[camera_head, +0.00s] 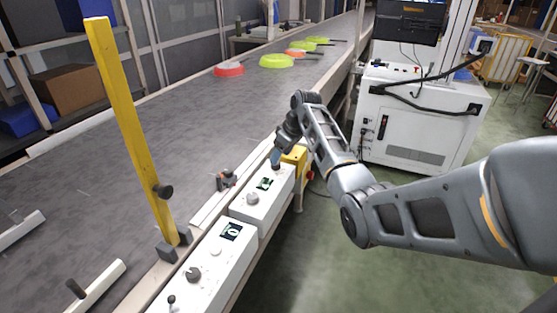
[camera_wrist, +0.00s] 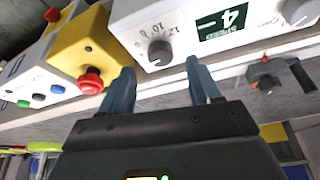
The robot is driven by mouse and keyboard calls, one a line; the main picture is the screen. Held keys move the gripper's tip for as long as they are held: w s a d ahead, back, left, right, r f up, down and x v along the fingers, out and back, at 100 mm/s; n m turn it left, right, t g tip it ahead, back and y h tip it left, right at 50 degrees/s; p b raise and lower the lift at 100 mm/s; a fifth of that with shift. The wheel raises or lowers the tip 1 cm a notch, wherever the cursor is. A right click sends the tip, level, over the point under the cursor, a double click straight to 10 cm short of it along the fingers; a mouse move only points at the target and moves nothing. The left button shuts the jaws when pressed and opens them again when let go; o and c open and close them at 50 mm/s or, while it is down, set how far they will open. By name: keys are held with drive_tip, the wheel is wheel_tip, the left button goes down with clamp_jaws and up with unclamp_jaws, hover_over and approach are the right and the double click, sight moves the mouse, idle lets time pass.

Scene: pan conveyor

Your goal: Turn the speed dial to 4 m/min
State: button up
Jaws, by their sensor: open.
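In the wrist view, a dark grey dial (camera_wrist: 160,52) with a scale reading 8, 10 and 12 sits on a white control box (camera_wrist: 185,14). Beside it is a display (camera_wrist: 222,20) marked as speed, with a digit that looks like a 4. My gripper (camera_wrist: 160,66) is open, its two blue-grey fingers apart with the dial showing between and just beyond their tips. I cannot tell whether they touch it. In the head view, my gripper (camera_head: 276,158) is at the far end of the white box (camera_head: 262,208) and partly hides the dial there.
A yellow box (camera_wrist: 85,45) with a red mushroom button (camera_wrist: 91,81) is close to one finger. Another knob (camera_wrist: 300,12) is on the same white box. A second control box (camera_head: 205,268) stands nearer. Colored pans (camera_head: 277,61) lie on the conveyor (camera_head: 130,150).

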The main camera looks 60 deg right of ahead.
drive_tip(key=shift+v, duration=1.85)
